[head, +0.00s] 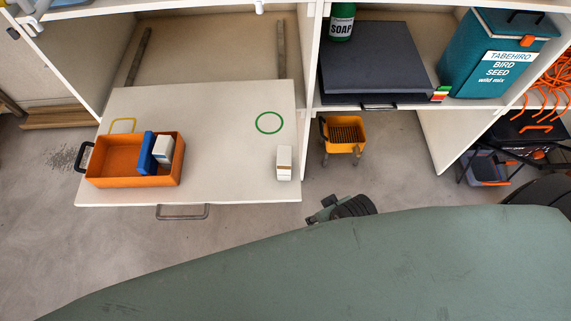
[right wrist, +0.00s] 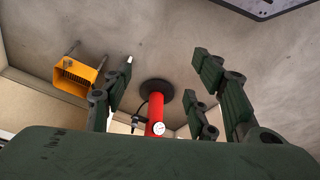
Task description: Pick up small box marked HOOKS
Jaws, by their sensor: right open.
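A small white box (head: 284,163) with a tan band stands at the right of a pulled-out white shelf (head: 215,180). A blue box (head: 147,152) and another white box (head: 164,150) stand in an orange tray (head: 110,163) at the left of this shelf. No HOOKS lettering is readable on any of them. My right gripper (right wrist: 165,75) is open, with nothing between its fingers in the right wrist view. A dark gripper part, seemingly of my right gripper (head: 335,207), shows below and right of the shelf, apart from the boxes. My left gripper is not in view.
A yellow bucket (head: 345,133) stands under the neighbouring cabinet and shows in the right wrist view (right wrist: 75,78). A red cylinder with a gauge (right wrist: 156,115) appears beyond my fingers. A shelf handle (head: 182,213) juts forward.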

